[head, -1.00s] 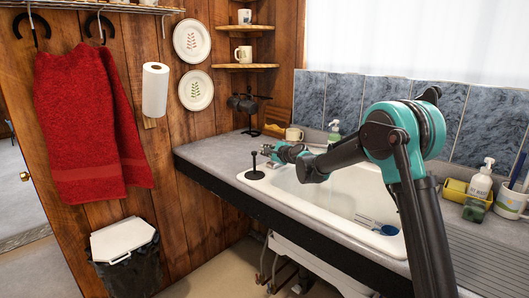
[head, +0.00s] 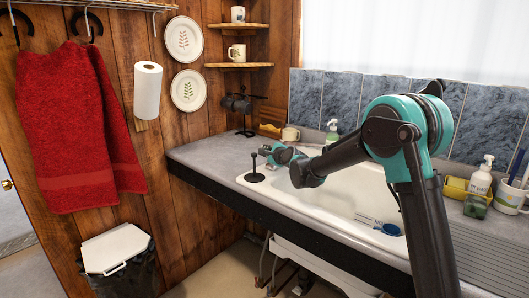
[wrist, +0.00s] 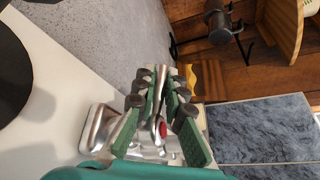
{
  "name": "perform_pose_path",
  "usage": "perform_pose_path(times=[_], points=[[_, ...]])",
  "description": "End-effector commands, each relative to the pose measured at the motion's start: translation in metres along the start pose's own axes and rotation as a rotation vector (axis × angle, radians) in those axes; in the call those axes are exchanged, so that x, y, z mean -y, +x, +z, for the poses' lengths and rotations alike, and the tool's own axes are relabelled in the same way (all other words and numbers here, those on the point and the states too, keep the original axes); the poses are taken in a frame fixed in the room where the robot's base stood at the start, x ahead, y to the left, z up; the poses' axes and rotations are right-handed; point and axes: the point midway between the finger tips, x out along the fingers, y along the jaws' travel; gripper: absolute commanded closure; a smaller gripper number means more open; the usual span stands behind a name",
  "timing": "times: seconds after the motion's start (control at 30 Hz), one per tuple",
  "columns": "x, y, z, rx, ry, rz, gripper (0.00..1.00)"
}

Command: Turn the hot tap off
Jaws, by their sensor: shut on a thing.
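The hot tap (wrist: 162,130) is chrome with a red mark and stands at the back of the white sink (head: 335,205). Its lever lies between the green, dark-tipped fingers of my gripper (wrist: 163,88) in the wrist view. My gripper is shut on the lever. In the head view my gripper (head: 266,151) is at the sink's far left corner, and the tap is mostly hidden behind it there.
A black plunger-like object (head: 254,168) stands on the sink's left corner, close to my gripper. A mug (head: 290,134) and a soap bottle (head: 333,131) stand behind the sink. A blue brush (head: 385,227) lies in the basin.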

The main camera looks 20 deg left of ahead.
Motion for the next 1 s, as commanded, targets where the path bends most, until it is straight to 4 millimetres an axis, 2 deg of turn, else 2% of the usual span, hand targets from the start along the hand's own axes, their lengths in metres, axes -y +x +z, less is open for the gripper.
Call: perform_pose_path(times=[0.03,0.07,0.2,0.5,0.63,0.77,1.0], points=[[0.000,-0.001,-0.001,-0.001,0.000,0.001,1.00],[0.000,-0.001,-0.001,-0.001,0.000,0.001,0.86],[0.000,0.000,-0.001,-0.001,0.000,0.001,0.69],[0.000,-0.001,0.000,0.000,0.000,0.001,0.68],[0.000,-0.008,0.000,0.000,0.000,0.000,0.68],[0.000,-0.027,-0.001,-0.001,-0.001,0.000,0.68],[0.000,-0.075,-0.001,-0.001,0.000,0.000,0.68]])
